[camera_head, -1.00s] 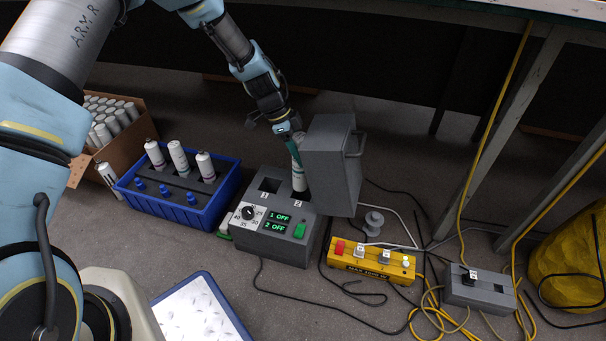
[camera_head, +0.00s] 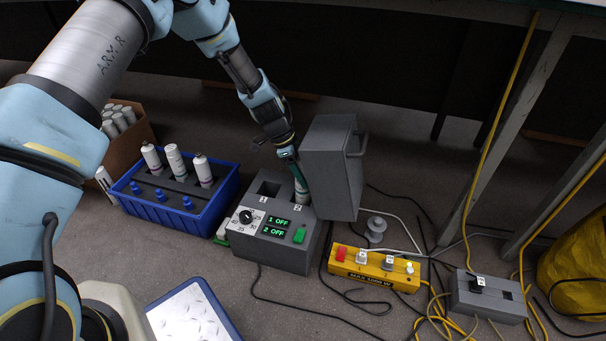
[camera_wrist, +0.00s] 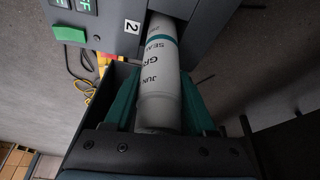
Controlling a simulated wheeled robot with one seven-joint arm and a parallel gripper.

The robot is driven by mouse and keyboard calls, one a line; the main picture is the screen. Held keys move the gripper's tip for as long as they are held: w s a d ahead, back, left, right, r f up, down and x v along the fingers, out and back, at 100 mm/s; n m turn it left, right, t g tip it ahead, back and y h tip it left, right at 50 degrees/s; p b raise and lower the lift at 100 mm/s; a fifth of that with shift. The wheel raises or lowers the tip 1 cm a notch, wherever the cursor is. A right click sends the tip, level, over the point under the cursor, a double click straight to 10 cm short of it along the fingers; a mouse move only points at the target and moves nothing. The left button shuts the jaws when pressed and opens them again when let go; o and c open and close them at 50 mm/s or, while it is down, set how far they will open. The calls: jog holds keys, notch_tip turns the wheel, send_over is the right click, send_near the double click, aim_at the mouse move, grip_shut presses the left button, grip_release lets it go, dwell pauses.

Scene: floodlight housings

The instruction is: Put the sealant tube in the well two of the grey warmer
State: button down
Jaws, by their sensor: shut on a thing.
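The white sealant tube (camera_wrist: 158,85) has a teal band and is held between the green fingers of my gripper (camera_wrist: 165,110) in the wrist view. In the head view the tube (camera_head: 301,188) stands nearly upright, its lower end down in well two of the grey warmer (camera_head: 283,251). My gripper (camera_head: 296,166) is shut on its upper part. Well one (camera_head: 268,188) is empty. The warmer's lid (camera_head: 330,170) stands open on the right. Both displays read OFF. How deep the tube sits is hidden.
A blue crate (camera_head: 150,210) with several white tubes and blue caps stands to the left, a cardboard box (camera_head: 140,143) behind it. A yellow power strip (camera_head: 375,268), a grey switch box (camera_head: 487,297) and loose cables lie to the right.

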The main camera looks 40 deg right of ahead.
jog(key=shift+f, duration=0.4)
jog(key=shift+f+b, duration=0.15)
jog(key=shift+b, duration=0.15)
jog(key=shift+c, duration=1.1)
grip_release()
jog(key=p+v, duration=0.5)
jog(key=v, duration=0.8)
jog(key=shift+s+r, duration=0.25)
jog(key=shift+d, duration=0.1)
